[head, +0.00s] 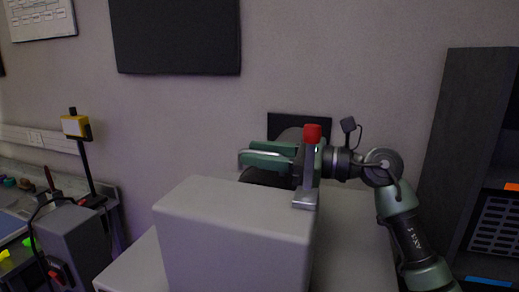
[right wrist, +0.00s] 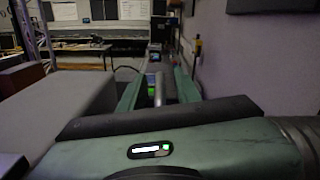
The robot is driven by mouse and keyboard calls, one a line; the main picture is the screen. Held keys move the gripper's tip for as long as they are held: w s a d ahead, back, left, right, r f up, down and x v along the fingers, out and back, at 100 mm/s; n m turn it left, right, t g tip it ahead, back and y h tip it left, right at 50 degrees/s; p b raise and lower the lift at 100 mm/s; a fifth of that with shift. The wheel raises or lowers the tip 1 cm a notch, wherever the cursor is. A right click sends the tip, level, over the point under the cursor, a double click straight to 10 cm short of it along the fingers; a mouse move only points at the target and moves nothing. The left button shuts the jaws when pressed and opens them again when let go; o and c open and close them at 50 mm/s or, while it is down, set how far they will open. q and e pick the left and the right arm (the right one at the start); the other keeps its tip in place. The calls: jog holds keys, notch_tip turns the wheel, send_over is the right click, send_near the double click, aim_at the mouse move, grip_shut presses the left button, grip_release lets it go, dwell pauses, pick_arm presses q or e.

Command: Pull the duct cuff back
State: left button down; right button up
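My right gripper (head: 268,156) reaches in from the right, pointing left, above the back of a grey box. Its two green fingers stand apart. In the right wrist view the fingers (right wrist: 157,92) are also apart, with a grey rod-like piece (right wrist: 160,90) showing between them; I cannot tell if they touch it. A grey rounded piece (head: 289,134) shows behind the gripper against a black wall plate (head: 318,124). A dark curved piece (head: 262,179) shows under the fingers. Which of these is the duct cuff I cannot tell; the gripper hides much there. My left gripper is not in view.
The large grey box (head: 235,230) fills the front middle. A grey upright lever with a red cap (head: 312,134) stands at its right end, close before my right wrist. A dark shelf unit (head: 470,150) stands at right. A cluttered bench (head: 25,205) is at left.

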grip_shut()
dwell(1.4)
